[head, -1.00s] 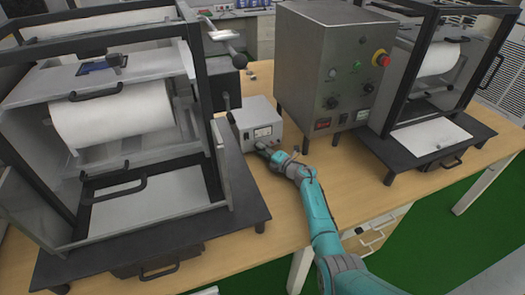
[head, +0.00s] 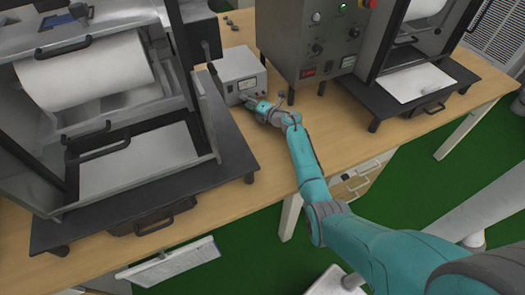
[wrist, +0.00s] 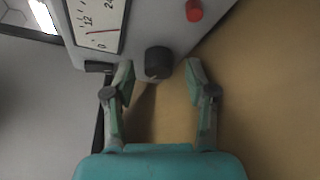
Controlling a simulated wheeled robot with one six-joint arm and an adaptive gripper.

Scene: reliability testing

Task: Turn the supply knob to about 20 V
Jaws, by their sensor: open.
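The supply is a light grey box (head: 237,68) on the wooden table in the head view. Its black knob (wrist: 158,63) is on the front face in the wrist view. The white meter (wrist: 101,20) beside it shows marks 0 and 12, with a red needle about midway between them; its upper scale is partly cut off. My gripper (wrist: 160,78) is open, with one fingertip on each side of the knob and visible gaps. In the head view my gripper (head: 251,103) is at the supply's front, covering the knob.
A red terminal or button (wrist: 194,10) and a black part (wrist: 98,66) flank the knob. A black-framed machine (head: 150,185) stands close on the left. A grey control cabinet (head: 310,45) is at the right. Bare table (head: 240,150) lies in front.

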